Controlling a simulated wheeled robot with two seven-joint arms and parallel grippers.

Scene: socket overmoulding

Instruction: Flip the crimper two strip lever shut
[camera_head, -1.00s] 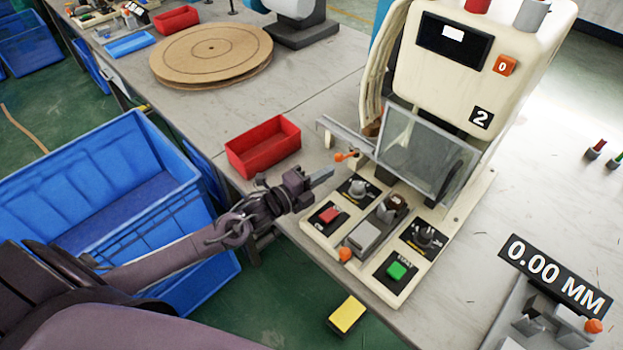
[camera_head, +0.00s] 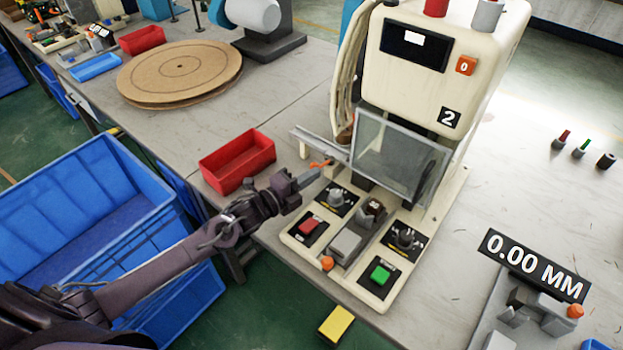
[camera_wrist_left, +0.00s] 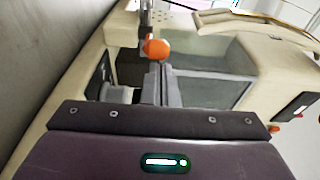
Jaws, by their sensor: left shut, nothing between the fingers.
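Crimper two (camera_head: 445,75) is the cream machine marked 2, with a clear guard (camera_head: 398,155) over its front. A small lever with an orange end (camera_head: 320,164) sits at the left of its base, below a grey rail. In the left wrist view its round orange knob (camera_wrist_left: 157,48) shows just beyond my fingertips. My left gripper (camera_head: 309,177) is shut and empty, its tips right by the lever. I cannot tell whether they touch it. The left fingers (camera_wrist_left: 162,82) also show in the wrist view. My right gripper is out of view.
The base carries a red button (camera_head: 311,226), a green button (camera_head: 380,274), dark knobs and an orange knob (camera_head: 327,263) at its front. A red tray (camera_head: 237,160) stands left of my gripper. A blue crate (camera_head: 90,215) lies below. A 0.00 MM display (camera_head: 533,266) stands right.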

